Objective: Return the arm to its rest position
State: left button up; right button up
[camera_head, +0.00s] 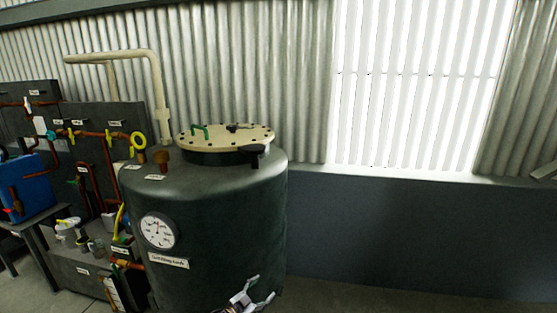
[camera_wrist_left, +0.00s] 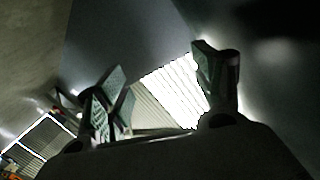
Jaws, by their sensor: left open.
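My left gripper (camera_head: 259,287) shows at the bottom of the head view, in front of the lower right part of the dark green tank. Only its light-coloured fingers and a bit of the wrist show; the rest of the arm is below the frame. In the left wrist view the gripper (camera_wrist_left: 163,88) has its finger pads wide apart with nothing between them. Beyond them are dark surfaces and a bright ribbed panel. I cannot tell the exact gap between the gripper and the tank. My right gripper is not in view.
The tank (camera_head: 215,225) has a round gauge (camera_head: 158,232) and a cream bolted lid (camera_head: 226,139). Copper pipes with yellow valves (camera_head: 138,141), a blue box (camera_head: 27,187) and a grey bench (camera_head: 75,270) stand left. The area before the dark wall (camera_head: 420,235) at right looks clear.

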pick_arm(q)
jog(key=s+a+f+n+g+y, duration=0.3)
jog(key=s+a+f, duration=0.4)
jog(key=s+f, duration=0.65)
jog(key=s+a+f+n+g+y, duration=0.1)
jog(key=s+a+f+n+y, duration=0.4)
jog(key=s+f, duration=0.85)
jog(key=s+a+f+g, duration=0.2)
jog(key=s+f, duration=0.3)
jog(key=s, duration=0.7)
jog(key=s+a+f+n+g+y, duration=0.1)
jog(key=s+a+f+g, duration=0.2)
jog(key=s, duration=0.9)
jog(key=s+a+f+g+y, duration=0.1)
jog(key=s+a+f+g, duration=0.1)
jog(key=s+f, duration=0.5)
jog(key=s+a, duration=0.1)
jog(key=s, duration=0.5)
jog(key=shift+a+f+n+g, duration=0.25)
jog(key=shift+a+n+g, duration=0.05)
jog(key=shift+a+g, duration=0.1)
jog(key=shift+s, duration=0.1)
